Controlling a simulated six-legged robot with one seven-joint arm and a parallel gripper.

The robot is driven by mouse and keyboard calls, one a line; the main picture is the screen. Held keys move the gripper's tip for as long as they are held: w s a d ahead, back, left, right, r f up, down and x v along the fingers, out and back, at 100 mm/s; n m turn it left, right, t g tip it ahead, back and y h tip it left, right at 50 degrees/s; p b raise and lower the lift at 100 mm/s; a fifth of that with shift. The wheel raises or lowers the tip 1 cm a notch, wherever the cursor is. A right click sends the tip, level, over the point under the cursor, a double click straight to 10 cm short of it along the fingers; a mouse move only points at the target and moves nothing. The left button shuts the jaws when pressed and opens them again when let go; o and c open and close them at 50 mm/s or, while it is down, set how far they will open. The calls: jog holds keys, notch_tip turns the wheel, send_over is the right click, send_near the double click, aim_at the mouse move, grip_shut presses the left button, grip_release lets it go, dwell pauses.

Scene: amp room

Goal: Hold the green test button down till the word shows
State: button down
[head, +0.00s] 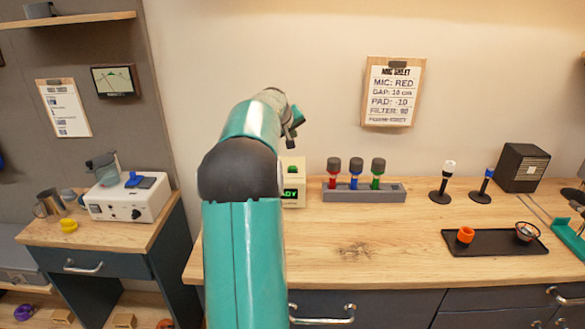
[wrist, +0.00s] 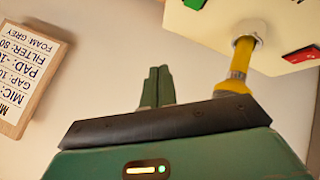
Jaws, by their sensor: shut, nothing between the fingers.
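The cream tester box (head: 299,164) stands on the bench at the back, mostly hidden behind my arm. A green button (head: 292,169) shows on it, and below that a dark display (head: 291,194) with lit green letters ending in "DY"; its left part is hidden. In the wrist view a cream box (wrist: 205,28) at upper right carries a green part (wrist: 195,3) cut by the frame edge, a red part (wrist: 301,53) and a yellow plug or cable (wrist: 238,62). My gripper (wrist: 158,70) is shut and empty, apart from the box. It also shows above the box (head: 298,115).
A grey rack (head: 363,195) with red, blue and green microphones stands right of the box. A clipboard card (head: 393,92) hangs on the wall. A black tray (head: 490,243) lies further right. The bench front is clear. A side table (head: 100,235) holds a white device.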

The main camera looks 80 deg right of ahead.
aim_at(292, 169)
jog(key=shift+f, duration=4.4)
jog(key=shift+f, duration=0.1)
jog(key=shift+f, duration=0.35)
jog(key=shift+f, duration=0.5)
dwell(1.1)
jog(key=shift+r, duration=0.95)
jog(key=shift+r, duration=0.1)
jog(key=shift+r, duration=2.4)
